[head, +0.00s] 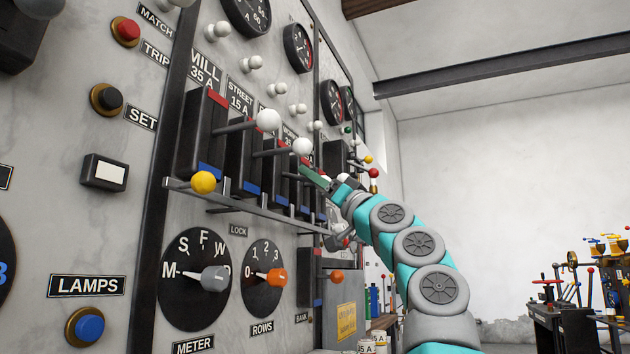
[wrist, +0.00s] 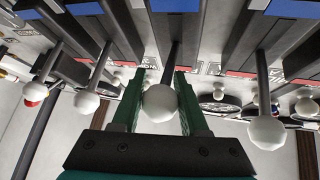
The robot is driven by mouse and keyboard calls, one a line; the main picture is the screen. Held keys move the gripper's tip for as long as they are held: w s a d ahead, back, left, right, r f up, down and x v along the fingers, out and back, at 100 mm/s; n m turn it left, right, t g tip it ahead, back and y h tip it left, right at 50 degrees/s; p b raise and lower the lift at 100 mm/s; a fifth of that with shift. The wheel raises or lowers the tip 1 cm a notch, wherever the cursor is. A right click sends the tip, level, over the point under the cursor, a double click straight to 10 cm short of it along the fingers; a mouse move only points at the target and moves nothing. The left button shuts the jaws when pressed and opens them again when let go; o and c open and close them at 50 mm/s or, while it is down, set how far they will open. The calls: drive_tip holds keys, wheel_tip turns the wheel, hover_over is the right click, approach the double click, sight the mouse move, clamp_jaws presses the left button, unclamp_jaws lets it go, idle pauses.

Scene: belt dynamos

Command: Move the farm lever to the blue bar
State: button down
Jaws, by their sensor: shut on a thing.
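My gripper (head: 316,177) reaches the row of black lever switches from the right in the head view. In the wrist view its green fingers (wrist: 158,100) are shut around a lever with a white ball knob (wrist: 161,103). The lever's grey shaft runs back into a black housing. I take this as the farm lever, but its name plate is not readable. A blue bar (wrist: 175,5) sits on one end of that housing, and red shows at the far end. In the head view the held knob is hidden by the gripper.
The mill lever (head: 268,119) and street lever (head: 302,147) stick out at the left. In the wrist view, a neighbouring knob (wrist: 267,132) stands to the right of my gripper. A rail with a yellow knob (head: 204,182) runs below the housings. Open room lies right of the panel.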

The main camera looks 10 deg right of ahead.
drive_tip(key=shift+w+f, duration=0.1)
drive_tip(key=shift+f, duration=0.35)
drive_tip(key=shift+w+a+f+b, duration=0.15)
drive_tip(key=shift+f+b, duration=0.2)
drive_tip(key=shift+f, duration=0.05)
drive_tip(key=shift+w+a+f+b, duration=0.1)
drive_tip(key=shift+a+f+b, duration=0.05)
drive_tip(key=shift+f+b, duration=0.2)
drive_tip(key=shift+w+a+f, duration=0.1)
idle(0.8)
drive_tip(key=c, duration=0.8)
unclamp_jaws()
drive_tip(key=shift+w+a, duration=0.1)
drive_tip(key=o, duration=0.3)
drive_tip(key=shift+o, duration=0.3)
drive_tip(key=shift+s, duration=0.2)
